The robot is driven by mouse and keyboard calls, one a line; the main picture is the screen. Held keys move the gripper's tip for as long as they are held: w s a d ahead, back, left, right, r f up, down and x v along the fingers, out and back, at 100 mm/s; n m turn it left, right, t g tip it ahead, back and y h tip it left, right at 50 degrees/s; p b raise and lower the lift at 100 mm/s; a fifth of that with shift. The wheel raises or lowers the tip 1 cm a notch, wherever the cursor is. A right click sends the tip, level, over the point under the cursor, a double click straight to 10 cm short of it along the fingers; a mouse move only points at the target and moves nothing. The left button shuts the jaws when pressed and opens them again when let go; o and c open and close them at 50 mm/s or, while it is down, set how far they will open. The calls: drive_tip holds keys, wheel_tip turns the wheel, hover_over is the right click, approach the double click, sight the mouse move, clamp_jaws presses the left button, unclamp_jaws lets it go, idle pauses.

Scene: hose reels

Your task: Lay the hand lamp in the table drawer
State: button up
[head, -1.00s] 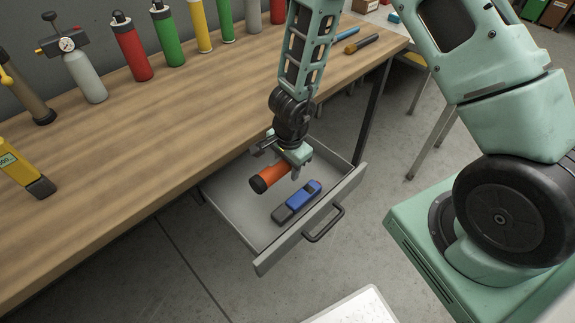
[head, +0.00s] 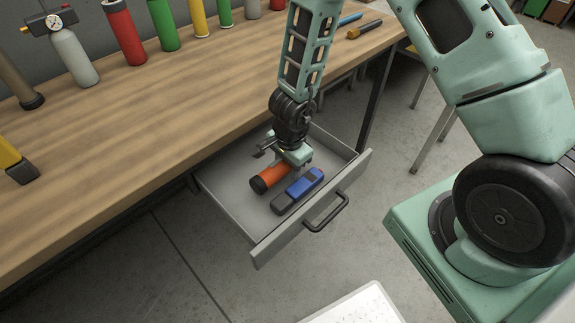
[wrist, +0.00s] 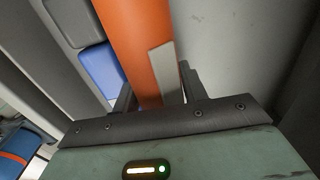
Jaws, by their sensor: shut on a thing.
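The hand lamp (head: 271,178) is an orange cylinder with a black end. It lies level, low inside the open table drawer (head: 237,218); I cannot tell whether it touches the drawer floor. My gripper (head: 295,163) reaches down into the drawer and is shut on the lamp. In the wrist view the orange body of the lamp (wrist: 139,35) passes between the fingers (wrist: 152,95). The fingertips are mostly hidden in the head view.
A blue and dark grey device (head: 298,190) lies in the drawer close beside the lamp, toward the drawer front. The drawer handle (head: 327,212) sticks outward. The wooden tabletop (head: 170,120) overhangs the drawer's back, with several bottles along the wall.

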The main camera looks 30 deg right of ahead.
drive_tip(key=o, duration=1.2)
drive_tip(key=shift+r, duration=0.1)
wheel_tip(320, 180, up, 17)
drive_tip(key=s+p, duration=0.1)
drive_tip(key=p, duration=1.1)
drive_tip(key=shift+d+r, duration=0.15)
drive_tip(key=s+a+r+n+t+y, duration=0.1)
drive_tip(key=s+a+r+n+y, duration=0.3)
drive_tip(key=a+r+n, duration=0.75)
drive_tip(key=s+d+r+n+g+h, duration=0.1)
drive_tip(key=s+r+n, duration=0.4)
drive_tip(key=s, duration=0.3)
drive_tip(key=s+d+r+n+h, duration=0.2)
drive_tip(key=s+r+n, duration=0.3)
drive_tip(key=s, duration=0.2)
drive_tip(key=shift+s+d+n+g+h, duration=0.15)
drive_tip(key=shift+s+n+g+h, duration=0.15)
drive_tip(key=shift+s+n+g, duration=0.1)
